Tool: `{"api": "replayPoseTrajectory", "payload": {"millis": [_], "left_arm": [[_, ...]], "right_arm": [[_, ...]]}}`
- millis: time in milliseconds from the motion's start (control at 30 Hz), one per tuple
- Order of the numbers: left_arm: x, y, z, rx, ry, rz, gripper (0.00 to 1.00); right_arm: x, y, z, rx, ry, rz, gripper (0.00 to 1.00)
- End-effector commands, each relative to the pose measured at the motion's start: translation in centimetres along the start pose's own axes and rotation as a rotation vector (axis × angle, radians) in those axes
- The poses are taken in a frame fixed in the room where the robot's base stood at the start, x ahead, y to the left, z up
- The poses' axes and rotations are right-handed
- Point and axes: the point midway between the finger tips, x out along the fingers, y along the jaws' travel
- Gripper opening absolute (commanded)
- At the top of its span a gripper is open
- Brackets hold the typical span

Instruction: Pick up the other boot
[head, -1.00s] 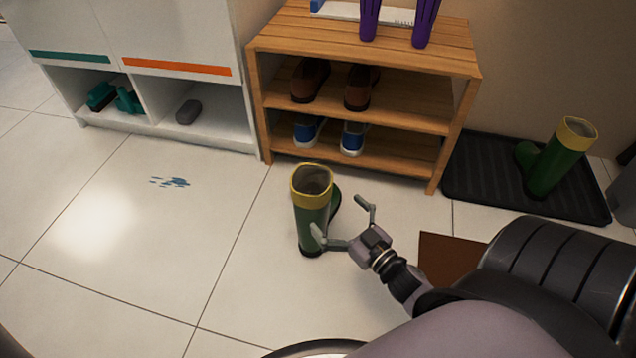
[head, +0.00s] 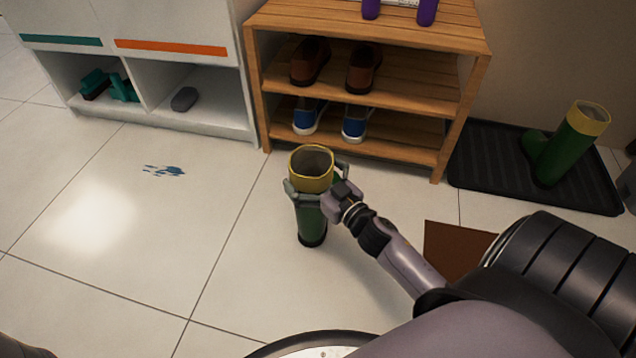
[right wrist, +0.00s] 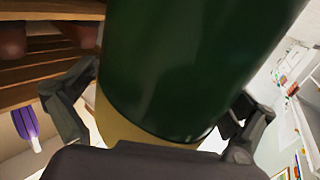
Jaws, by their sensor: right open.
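A green boot (head: 311,215) with a yellow top band stands upright on the tiled floor in front of the shoe rack. My right gripper (head: 314,176) is open, with its fingers on both sides of the boot's upper shaft. In the right wrist view the green shaft (right wrist: 190,60) fills the middle, between the two fingers (right wrist: 165,110). I cannot tell whether either finger touches it. The matching green boot (head: 570,145) stands on a black tray (head: 485,165) at the right. My left gripper is not in view.
A wooden rack (head: 400,130) with brown shoes (head: 362,68) and blue shoes (head: 355,124) stands just behind the boot. A white cabinet (head: 190,75) is at the left. A brown mat (head: 455,250) lies near my arm.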

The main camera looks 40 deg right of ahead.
Motion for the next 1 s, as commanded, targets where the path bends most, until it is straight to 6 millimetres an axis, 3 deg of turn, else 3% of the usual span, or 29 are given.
{"api": "replayPoseTrajectory", "payload": {"millis": [167, 1000], "left_arm": [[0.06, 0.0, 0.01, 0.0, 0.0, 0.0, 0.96], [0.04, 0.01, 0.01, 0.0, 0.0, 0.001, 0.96]], "right_arm": [[-0.03, 0.0, -0.03, 0.0, 0.0, 0.0, 0.95], [-0.05, 0.01, 0.0, 0.001, 0.0, 0.0, 0.39]]}}
